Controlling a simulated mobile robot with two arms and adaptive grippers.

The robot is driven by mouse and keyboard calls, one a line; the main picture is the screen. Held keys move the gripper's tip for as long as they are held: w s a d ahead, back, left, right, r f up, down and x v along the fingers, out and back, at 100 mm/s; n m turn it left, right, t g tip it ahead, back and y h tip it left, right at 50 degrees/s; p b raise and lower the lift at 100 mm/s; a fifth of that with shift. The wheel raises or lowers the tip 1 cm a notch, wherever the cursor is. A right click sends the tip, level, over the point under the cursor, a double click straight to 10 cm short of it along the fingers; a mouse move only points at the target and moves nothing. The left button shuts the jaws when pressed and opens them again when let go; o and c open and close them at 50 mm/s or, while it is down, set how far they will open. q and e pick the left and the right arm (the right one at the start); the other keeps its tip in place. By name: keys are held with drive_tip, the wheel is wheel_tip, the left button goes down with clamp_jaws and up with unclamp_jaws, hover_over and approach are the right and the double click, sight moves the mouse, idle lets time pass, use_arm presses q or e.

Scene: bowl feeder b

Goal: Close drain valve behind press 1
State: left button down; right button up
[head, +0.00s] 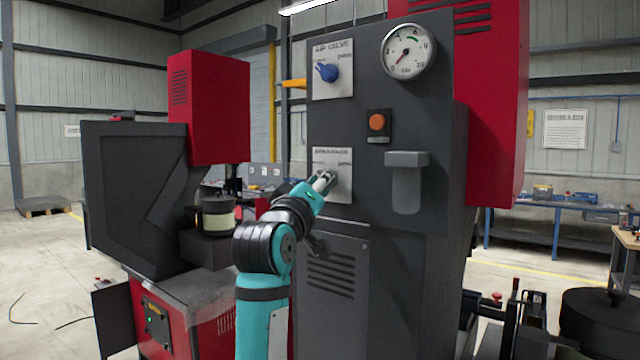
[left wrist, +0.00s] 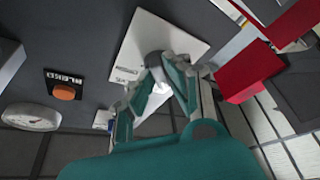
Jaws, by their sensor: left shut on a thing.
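The lower white valve plate (head: 343,158) is on the dark grey back panel of the press. Its lettering is too small to read surely. My left gripper (head: 326,179) reaches it from the lower left and is shut on the valve handle there. In the left wrist view my left gripper (left wrist: 162,68) has its fingers around a dark grey handle (left wrist: 154,58) in front of the white plate (left wrist: 160,28). The fingers hide most of the handle, so I cannot tell its exact angle. My right gripper is in neither view.
Above are a blue-handled valve (head: 328,72), a pressure gauge (head: 408,51) and an orange button (head: 377,122). A grey filter bowl (head: 406,185) juts out to the right of the plate. Another red and grey press (head: 208,105) stands at left.

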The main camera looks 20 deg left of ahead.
use_arm(q)
drive_tip(key=shift+s+r, duration=0.15)
drive_tip(key=shift+r, duration=0.25)
drive_tip(key=c, duration=1.4)
unclamp_jaws()
drive_tip(key=shift+f, duration=0.1)
drive_tip(key=shift+o, duration=0.4)
drive_tip(key=shift+w+f, duration=0.2)
drive_tip(key=shift+w, duration=0.1)
drive_tip(key=v, duration=1.2)
drive_tip(key=shift+w+f, duration=0.1)
drive_tip(key=shift+f, duration=0.1)
